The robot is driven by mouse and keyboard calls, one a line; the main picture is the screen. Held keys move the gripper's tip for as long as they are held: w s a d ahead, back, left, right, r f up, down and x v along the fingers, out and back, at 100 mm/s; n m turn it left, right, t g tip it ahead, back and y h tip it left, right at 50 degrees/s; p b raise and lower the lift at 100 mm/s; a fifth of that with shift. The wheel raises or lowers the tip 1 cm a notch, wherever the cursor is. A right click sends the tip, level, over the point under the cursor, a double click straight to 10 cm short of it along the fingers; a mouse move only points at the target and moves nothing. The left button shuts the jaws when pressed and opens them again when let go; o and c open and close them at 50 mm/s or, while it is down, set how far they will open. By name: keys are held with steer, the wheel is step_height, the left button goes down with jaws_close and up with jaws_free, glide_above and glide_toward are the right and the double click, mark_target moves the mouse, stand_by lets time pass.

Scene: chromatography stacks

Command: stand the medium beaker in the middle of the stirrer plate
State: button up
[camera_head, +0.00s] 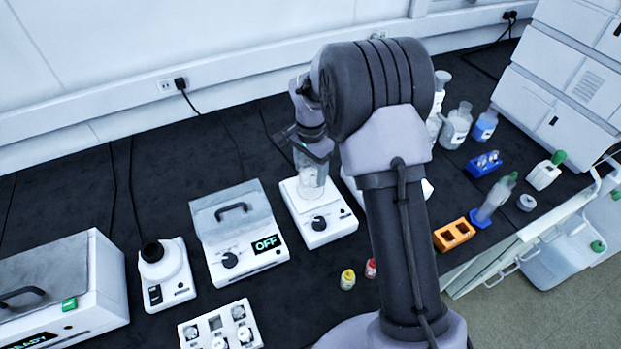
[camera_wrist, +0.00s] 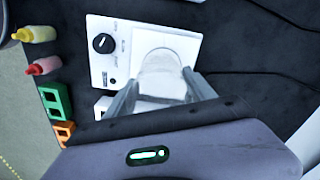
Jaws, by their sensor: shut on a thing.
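The medium beaker (camera_head: 311,183), clear glass, is upright at the white stirrer plate (camera_head: 335,231) in the head view. My gripper (camera_head: 309,152) is shut on the beaker from above. In the wrist view the beaker (camera_wrist: 160,88) sits between the two fingers of my gripper (camera_wrist: 161,84), over the plate area of the stirrer (camera_wrist: 108,68). The stirrer's black knob faces the front. I cannot tell whether the beaker's base touches the plate or hangs just above it. My arm hides part of what lies to the right of the stirrer.
A white device with an OFF display (camera_head: 240,235) stands just left of the stirrer. A yellow-capped vial (camera_head: 347,279) and a red-capped vial (camera_head: 371,268) stand in front. An orange rack (camera_head: 454,234) and several bottles are to the right. The bench behind the stirrer is clear.

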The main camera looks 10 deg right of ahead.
mark_target(310, 178)
steer(key=shift+w+d+f, duration=0.1)
steer(key=shift+w+f, duration=0.1)
steer(key=shift+f, duration=0.1)
step_height(310, 178, down, 3)
steer(key=shift+f+b, duration=0.1)
steer(key=shift+b, duration=0.9)
steer(key=o, duration=1.6)
steer(key=shift+c, duration=0.2)
